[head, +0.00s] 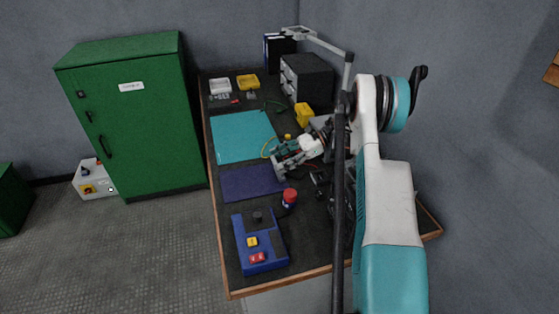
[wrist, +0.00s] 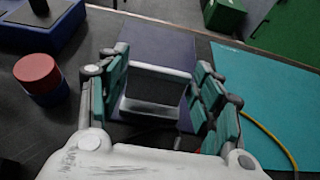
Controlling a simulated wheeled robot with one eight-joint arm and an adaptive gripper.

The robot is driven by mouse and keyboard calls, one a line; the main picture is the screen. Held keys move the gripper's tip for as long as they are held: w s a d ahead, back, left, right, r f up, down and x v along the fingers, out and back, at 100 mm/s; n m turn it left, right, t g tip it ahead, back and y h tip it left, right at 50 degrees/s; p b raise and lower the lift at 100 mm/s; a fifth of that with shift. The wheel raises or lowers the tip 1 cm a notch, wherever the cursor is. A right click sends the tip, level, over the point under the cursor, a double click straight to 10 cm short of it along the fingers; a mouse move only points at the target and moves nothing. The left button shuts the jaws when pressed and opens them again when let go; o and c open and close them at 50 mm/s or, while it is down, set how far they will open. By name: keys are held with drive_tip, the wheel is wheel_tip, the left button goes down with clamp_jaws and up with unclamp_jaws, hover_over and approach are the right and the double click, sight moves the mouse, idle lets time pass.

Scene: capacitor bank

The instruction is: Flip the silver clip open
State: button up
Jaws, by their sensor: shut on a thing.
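In the wrist view a silver-grey rectangular piece, seemingly the silver clip (wrist: 156,88), sits between the teal fingers of my gripper (wrist: 162,66). It has a pale upper edge and a darker face. The fingers flank it on both sides and are shut on it. Its lower part and what it is fixed to are hard to make out. In the head view my gripper (head: 281,166) is low over the bench, beside the dark blue mat. The clip cannot be made out there.
The bench (head: 228,277) holds a blue control box (head: 243,236), a red-topped cylinder (head: 290,196), a dark blue mat (head: 245,184) and a teal mat (head: 240,138). A yellow cable (wrist: 267,137) runs near my right finger. A dark drawer unit (head: 312,82) stands at the back.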

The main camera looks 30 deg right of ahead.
idle(0.5)
drive_tip(key=o, duration=1.1)
drive_tip(key=shift+f, duration=0.1)
drive_tip(key=shift+c, duration=0.2)
wheel_tip(320, 180, up, 10)
